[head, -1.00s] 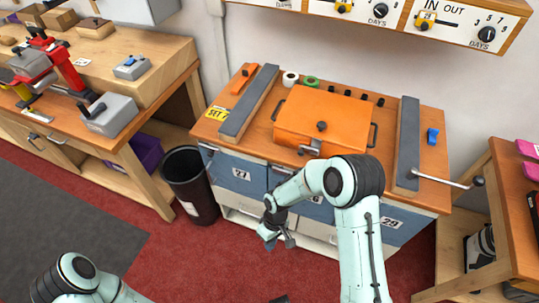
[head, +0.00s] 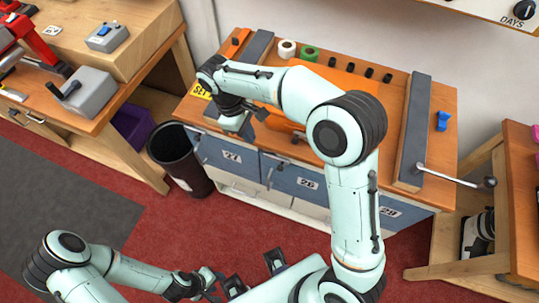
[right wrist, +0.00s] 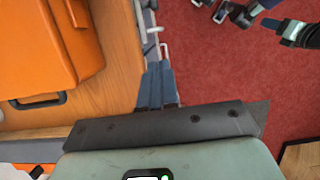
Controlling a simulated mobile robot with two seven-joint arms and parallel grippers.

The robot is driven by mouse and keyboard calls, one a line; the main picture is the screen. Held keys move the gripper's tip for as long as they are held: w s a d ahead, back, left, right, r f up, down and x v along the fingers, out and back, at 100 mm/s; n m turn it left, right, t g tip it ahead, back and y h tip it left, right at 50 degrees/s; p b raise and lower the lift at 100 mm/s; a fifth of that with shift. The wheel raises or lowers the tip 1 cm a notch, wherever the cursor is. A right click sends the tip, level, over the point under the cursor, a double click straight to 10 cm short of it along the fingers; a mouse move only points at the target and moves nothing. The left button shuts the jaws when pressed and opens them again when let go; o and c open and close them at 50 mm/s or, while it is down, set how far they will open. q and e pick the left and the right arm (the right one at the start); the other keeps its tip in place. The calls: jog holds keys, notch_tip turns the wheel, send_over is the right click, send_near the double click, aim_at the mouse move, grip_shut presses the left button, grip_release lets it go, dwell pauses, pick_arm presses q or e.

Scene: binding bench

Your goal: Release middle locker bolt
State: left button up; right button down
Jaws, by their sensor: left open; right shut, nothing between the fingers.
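The middle locker door (head: 298,180) is blue, has a number plate and sits in the bench front between door 27 (head: 222,155) and door 29 (head: 397,207). A small dark bolt or handle (head: 270,174) shows at its left side; its exact position is too small to tell. My right gripper (head: 245,128) is shut and empty at the bench's front edge, above door 27, left of the middle door. In the right wrist view its closed fingers (right wrist: 156,82) lie beside small metal fittings (right wrist: 160,48) on the locker front. My left gripper (head: 214,284) is open, low over the floor.
An orange case (right wrist: 45,40) sits on the bench top, partly behind my right arm. Grey rails (head: 413,135) flank it. A black bin (head: 180,160) stands left.

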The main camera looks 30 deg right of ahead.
jog(key=shift+s, duration=0.1)
pick_arm(q)
jog(key=shift+s+f+b, duration=0.25)
jog(key=shift+f+b, duration=0.15)
jog(key=shift+f, duration=0.05)
jog(key=shift+s+f+b, duration=0.2)
jog(key=shift+f+b, duration=0.2)
jog(key=shift+f, duration=0.05)
pick_arm(e)
jog(key=s+d+f, duration=0.4)
jog(key=f, duration=0.6)
jog(key=shift+s+f, duration=0.35)
jog(key=shift+s, duration=0.05)
jog(key=shift+d, duration=0.15)
